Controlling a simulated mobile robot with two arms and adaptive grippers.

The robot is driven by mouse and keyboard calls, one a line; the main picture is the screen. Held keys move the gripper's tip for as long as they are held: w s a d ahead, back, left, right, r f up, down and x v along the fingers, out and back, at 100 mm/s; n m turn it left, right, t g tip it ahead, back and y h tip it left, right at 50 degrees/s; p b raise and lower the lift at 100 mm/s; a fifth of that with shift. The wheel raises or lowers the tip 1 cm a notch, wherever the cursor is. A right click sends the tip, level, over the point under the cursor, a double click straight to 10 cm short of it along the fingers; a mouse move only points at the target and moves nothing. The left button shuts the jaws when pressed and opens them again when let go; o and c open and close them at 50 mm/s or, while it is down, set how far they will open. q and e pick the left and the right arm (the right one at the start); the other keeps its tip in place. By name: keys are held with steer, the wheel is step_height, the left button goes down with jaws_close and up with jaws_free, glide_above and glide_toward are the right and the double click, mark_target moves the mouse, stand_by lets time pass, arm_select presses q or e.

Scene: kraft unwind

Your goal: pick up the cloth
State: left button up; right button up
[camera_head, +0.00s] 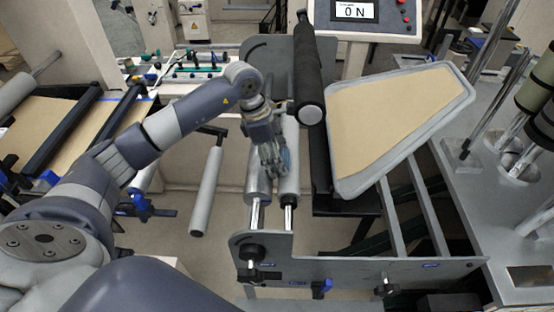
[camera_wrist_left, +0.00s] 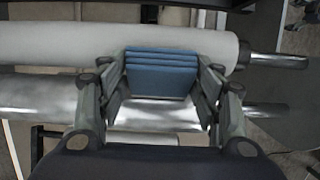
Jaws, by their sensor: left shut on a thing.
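The cloth (camera_wrist_left: 160,75) is a folded blue stack, seen between the fingers in the left wrist view. It shows small and partly hidden in the head view (camera_head: 285,160). My left gripper (camera_head: 271,166) is over the pale rollers and is shut on the cloth; it fills the middle of the left wrist view (camera_wrist_left: 160,85). A pale roller (camera_wrist_left: 60,45) lies right by the cloth; I cannot tell whether the cloth still touches it. My right gripper is not in view.
A grey metal frame (camera_head: 350,262) stands in front of the rollers. A tan panel with a grey rim (camera_head: 337,180) is to the right. A black roller (camera_head: 307,60) rises behind my gripper. A display reading 0 N (camera_head: 355,11) is at the back. A loose grey roller (camera_head: 207,190) hangs to the left.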

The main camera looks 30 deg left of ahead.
arm_select(q)
steer(key=shift+r+b, duration=0.15)
steer(key=shift+b, duration=0.15)
steer(key=s+d+b, duration=0.6)
steer(key=s, duration=0.6)
step_height(320, 180, up, 14)
steer(key=b, duration=0.1)
steer(key=shift+w+a+b, duration=0.15)
steer(key=shift+b, duration=0.25)
